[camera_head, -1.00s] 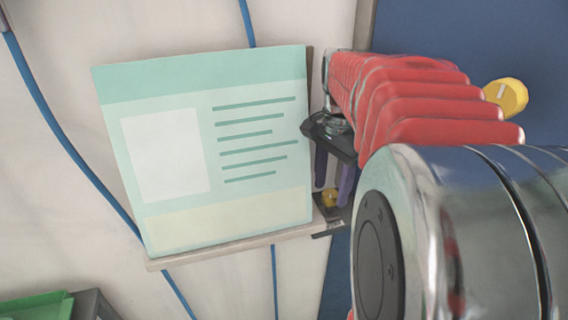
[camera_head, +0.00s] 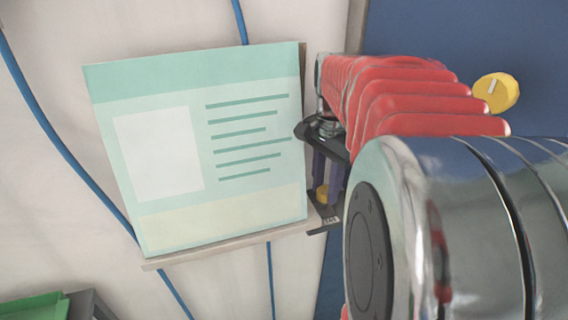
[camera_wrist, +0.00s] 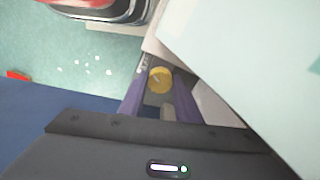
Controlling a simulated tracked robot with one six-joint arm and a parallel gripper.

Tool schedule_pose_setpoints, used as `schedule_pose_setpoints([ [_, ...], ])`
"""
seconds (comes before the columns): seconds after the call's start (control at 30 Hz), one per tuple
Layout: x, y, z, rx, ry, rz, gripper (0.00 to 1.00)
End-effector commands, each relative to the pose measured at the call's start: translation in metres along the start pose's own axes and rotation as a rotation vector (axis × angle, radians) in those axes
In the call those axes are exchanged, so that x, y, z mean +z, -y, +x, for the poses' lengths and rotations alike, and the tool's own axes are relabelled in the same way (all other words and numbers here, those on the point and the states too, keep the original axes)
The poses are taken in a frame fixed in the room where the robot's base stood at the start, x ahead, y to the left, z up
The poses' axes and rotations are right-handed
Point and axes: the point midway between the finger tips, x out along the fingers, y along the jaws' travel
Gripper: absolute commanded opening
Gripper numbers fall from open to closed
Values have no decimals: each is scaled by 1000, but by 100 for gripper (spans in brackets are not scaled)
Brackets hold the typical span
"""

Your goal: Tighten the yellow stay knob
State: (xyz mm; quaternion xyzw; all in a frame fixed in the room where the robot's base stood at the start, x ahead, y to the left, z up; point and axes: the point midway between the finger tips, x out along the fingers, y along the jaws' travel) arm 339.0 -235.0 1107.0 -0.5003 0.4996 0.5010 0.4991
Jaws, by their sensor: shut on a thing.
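The small yellow knob (camera_head: 322,194) sits on a dark bracket at the lower right corner of the pale green board. In the wrist view the knob (camera_wrist: 160,80) shows as a round yellow face between the fingertips, with a pale mark on it. My gripper (camera_head: 326,186) has dark purple fingers and is shut on this knob; it also shows in the wrist view (camera_wrist: 158,92). The fingers hide part of the knob's sides. A second, larger yellow knob (camera_head: 497,93) with a white mark is on the right, apart from my gripper.
The pale green board (camera_head: 200,150) with printed lines stands on a narrow ledge (camera_head: 215,249), close left of my gripper. Blue cables (camera_head: 65,145) run down the pale wall. A green bin (camera_head: 35,308) is at lower left. A dark blue surface (camera_head: 430,30) lies right.

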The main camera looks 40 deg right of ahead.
Motion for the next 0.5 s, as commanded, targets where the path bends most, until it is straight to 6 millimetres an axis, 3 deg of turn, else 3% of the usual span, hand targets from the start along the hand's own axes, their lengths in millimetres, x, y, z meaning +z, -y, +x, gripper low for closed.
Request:
schedule_pose_setpoints([
  [0.27, 0, 1, 0, -3, -1, 34, 8],
  [0.5, 0, 1, -1, -4, -1, 181, 8],
])
